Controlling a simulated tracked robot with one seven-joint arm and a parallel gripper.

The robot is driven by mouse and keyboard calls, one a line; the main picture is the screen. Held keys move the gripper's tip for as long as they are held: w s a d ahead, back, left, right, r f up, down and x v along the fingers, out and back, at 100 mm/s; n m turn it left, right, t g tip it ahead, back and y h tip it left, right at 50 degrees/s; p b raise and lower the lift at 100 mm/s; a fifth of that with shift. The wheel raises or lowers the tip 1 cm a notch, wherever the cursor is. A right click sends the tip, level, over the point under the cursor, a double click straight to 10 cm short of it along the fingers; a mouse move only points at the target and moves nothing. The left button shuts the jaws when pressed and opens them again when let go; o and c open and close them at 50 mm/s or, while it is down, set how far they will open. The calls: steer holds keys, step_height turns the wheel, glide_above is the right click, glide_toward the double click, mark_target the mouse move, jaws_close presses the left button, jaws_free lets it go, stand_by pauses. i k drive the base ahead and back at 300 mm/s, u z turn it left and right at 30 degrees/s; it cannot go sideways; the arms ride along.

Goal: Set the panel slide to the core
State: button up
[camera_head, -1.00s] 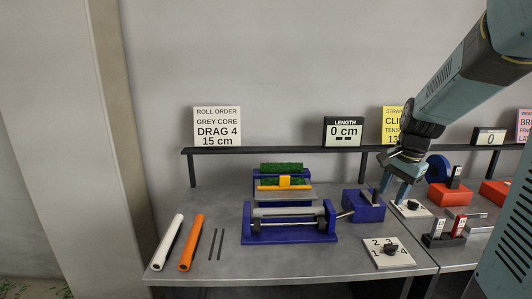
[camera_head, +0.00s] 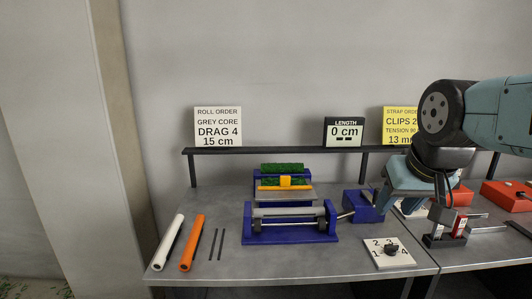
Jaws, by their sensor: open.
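My gripper (camera_head: 411,205) is open at the right, between the blue box and the red-and-dark fixture. Its fingers are spread and point down. It hides most of a small white plate on the table behind it. I cannot tell if it touches anything. A grey core (camera_head: 288,211) lies across the blue roller stand (camera_head: 262,238). Behind it is a grey sheet (camera_head: 288,195) with green pieces and a yellow-orange bar (camera_head: 285,182). A white tube (camera_head: 169,240) and an orange tube (camera_head: 192,243) lie at the left. I cannot tell which part is the panel slide.
A dial plate numbered 1 to 4 (camera_head: 402,256) lies at the front right. A blue box (camera_head: 361,206) with a rod stands beside the roller stand. Two thin dark rods lie left of it. A dark rail (camera_head: 265,151) with signs runs behind.

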mark_target(285, 181)
steer(key=z, duration=0.05)
steer(key=i, duration=0.95)
steer(key=u, duration=0.5)
